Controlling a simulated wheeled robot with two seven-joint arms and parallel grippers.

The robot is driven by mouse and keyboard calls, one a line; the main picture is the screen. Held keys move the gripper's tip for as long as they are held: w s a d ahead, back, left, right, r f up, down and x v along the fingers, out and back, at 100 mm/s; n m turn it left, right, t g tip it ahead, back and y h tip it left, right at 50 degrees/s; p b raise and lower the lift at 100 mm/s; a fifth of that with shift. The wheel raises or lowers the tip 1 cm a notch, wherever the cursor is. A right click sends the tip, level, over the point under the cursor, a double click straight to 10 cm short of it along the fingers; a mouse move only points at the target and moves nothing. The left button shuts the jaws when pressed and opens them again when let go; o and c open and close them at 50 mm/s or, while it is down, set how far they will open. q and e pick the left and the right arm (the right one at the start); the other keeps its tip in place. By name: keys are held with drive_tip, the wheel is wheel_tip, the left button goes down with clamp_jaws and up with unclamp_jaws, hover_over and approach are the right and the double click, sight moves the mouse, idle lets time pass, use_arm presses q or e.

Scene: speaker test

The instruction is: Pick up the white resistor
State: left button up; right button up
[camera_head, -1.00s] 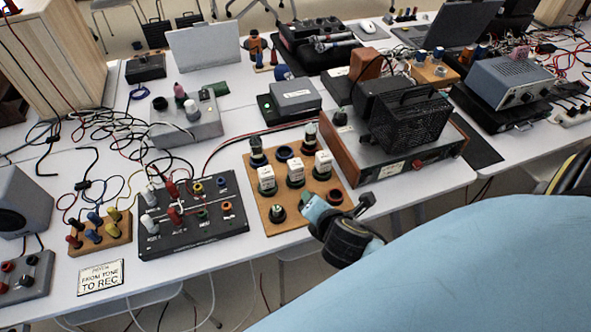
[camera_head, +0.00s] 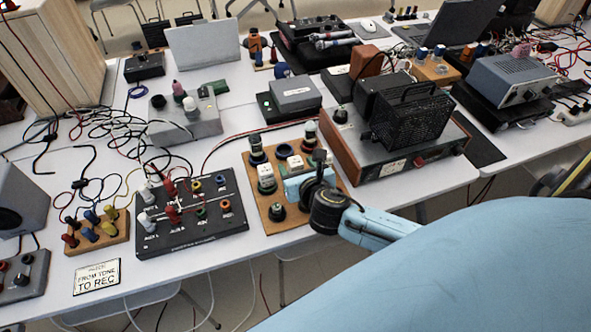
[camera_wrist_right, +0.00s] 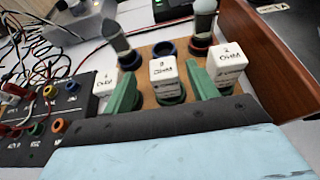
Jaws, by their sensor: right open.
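Three white resistor blocks marked OHM stand upright on a wooden board (camera_head: 276,235). In the wrist view they are the left resistor (camera_wrist_right: 104,82), the middle resistor (camera_wrist_right: 163,70) and the right resistor (camera_wrist_right: 227,60). In the head view, the left resistor (camera_head: 265,176) and the top of the middle resistor (camera_head: 294,162) show; my gripper hides the right one. My right gripper (camera_head: 304,174) is over the board's front right part. In the wrist view its green fingers (camera_wrist_right: 162,90) are open, with the middle resistor seen between them. Contact cannot be told. My left gripper is out of view.
Dark-tipped posts and ring sockets stand around the resistors on the board. A black terminal box (camera_head: 190,235) is left of it. A wood-sided unit (camera_head: 350,155) with a black mesh box stands close on the right. Loose cables cover the table's left.

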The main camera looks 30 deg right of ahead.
sight(293, 160)
drive_tip(key=x, duration=0.2)
drive_tip(key=b+x, duration=0.1)
drive_tip(key=x, duration=0.1)
drive_tip(key=shift+w+d+f, duration=0.1)
drive_tip(key=shift+d+f, duration=0.15)
drive_tip(key=shift+f, duration=0.1)
drive_tip(key=shift+w+f, duration=0.1)
drive_tip(key=shift+w, duration=0.15)
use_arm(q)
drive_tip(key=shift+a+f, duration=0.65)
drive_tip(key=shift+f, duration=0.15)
use_arm(e)
drive_tip(key=c, duration=1.1)
